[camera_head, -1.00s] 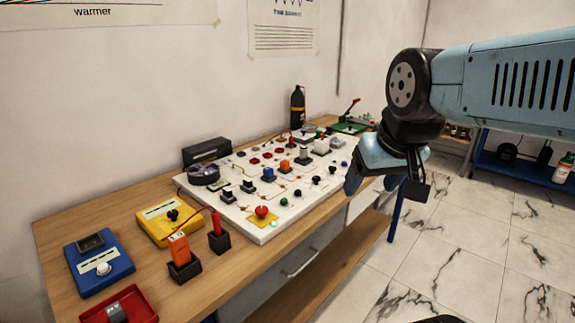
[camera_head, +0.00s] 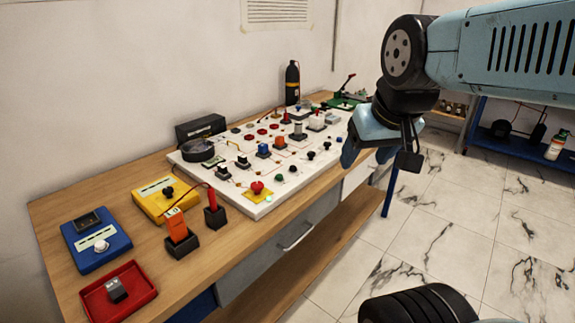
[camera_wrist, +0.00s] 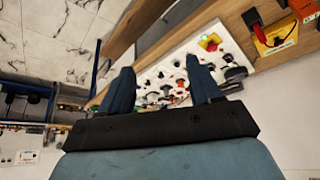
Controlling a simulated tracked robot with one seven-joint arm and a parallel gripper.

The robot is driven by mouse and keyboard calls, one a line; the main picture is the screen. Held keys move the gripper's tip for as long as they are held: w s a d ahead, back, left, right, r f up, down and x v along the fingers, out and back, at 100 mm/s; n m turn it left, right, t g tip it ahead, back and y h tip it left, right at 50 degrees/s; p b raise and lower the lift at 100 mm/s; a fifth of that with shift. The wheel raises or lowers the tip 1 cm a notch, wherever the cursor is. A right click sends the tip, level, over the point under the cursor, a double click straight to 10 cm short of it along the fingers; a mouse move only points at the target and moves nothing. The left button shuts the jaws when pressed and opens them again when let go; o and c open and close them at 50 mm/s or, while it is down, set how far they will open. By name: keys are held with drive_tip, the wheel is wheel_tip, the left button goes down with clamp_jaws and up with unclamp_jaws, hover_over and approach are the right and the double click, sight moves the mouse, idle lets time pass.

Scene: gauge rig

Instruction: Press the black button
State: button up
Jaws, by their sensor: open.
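The white control board (camera_head: 258,208) lies on the wooden bench, crowded with buttons, knobs and switches. Several small dark buttons show along its front right part, one black button (camera_head: 311,155) among them; I cannot tell which one the task means. My gripper (camera_head: 366,153) hangs at the board's right front edge, above and apart from it, with its fingers pointing down. In the wrist view my gripper (camera_wrist: 159,68) is open and empty, with the board (camera_wrist: 185,45) beyond and between the fingers. The fingers hide part of the board there.
A red mushroom button (camera_head: 257,187) sits at the board's near corner. A blue box (camera_head: 95,247), a yellow box (camera_head: 160,200), a red tray (camera_head: 119,292) and an orange meter (camera_head: 176,224) stand on the near bench. A black bottle (camera_head: 292,84) stands behind. The floor at right is open.

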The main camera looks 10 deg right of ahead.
clamp_jaws()
idle(0.4)
idle(1.0)
